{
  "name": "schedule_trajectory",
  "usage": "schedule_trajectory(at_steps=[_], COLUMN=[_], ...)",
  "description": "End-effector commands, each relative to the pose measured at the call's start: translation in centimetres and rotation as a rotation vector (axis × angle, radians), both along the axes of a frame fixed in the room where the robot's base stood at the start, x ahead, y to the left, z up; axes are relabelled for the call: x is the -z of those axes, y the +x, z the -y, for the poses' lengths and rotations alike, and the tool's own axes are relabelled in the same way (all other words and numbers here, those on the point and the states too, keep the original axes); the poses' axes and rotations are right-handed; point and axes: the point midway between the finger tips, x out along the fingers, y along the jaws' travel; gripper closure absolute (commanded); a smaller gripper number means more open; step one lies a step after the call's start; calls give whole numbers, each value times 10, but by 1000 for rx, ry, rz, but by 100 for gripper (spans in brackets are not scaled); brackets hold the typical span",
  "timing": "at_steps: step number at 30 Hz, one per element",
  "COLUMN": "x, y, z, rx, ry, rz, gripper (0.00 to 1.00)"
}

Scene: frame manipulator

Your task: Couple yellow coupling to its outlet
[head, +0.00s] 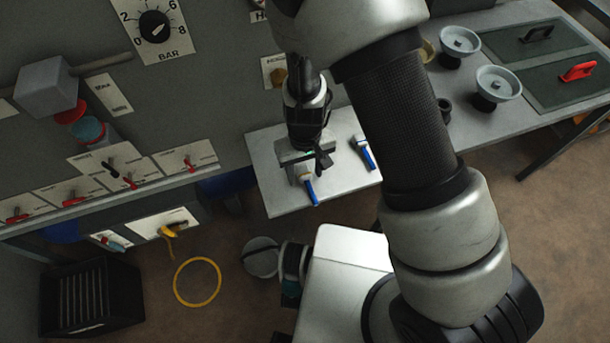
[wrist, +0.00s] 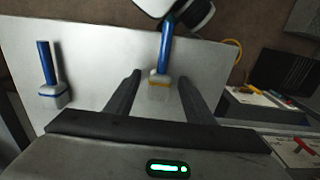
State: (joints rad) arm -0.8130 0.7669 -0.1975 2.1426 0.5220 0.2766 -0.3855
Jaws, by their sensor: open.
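A coupling with a yellow band (wrist: 158,78) and a blue stem lies on the pale bench. In the wrist view it sits between the fingertips of my gripper (wrist: 159,92), with a gap to each side. In the head view my gripper (head: 318,160) is low over the bench, with the blue stem (head: 310,190) showing below it. The fingers are open. A second coupling, with a blue band (wrist: 53,92), lies apart to the left in the wrist view; it also shows in the head view (head: 363,152). A yellow fitting (head: 174,229) is on a white panel; I cannot tell if it is the outlet.
A yellow hose loop (head: 197,282) lies on the floor near a black crate (head: 92,297). Panels with red levers (head: 130,181) line the wall ledge. Grey bowl-like parts (head: 498,84) and a red handle (head: 578,71) stand on the right bench.

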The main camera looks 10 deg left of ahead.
Motion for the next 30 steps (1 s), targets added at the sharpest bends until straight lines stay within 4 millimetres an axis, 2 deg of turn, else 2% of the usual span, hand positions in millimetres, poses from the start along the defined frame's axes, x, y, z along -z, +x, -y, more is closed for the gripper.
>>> schedule_trajectory(at_steps=[8, 15, 16, 25, 30], x=[0, 0, 0, -7, -36], y=[0, 0, 0, 0, 0], z=[0, 0, 0, 0, -1], rx=[0, 0, 0, 0, -2], ry=[0, 0, 0, 1, 3], rz=[0, 0, 0, 1, 3], gripper=[52, 92, 93, 93, 93])
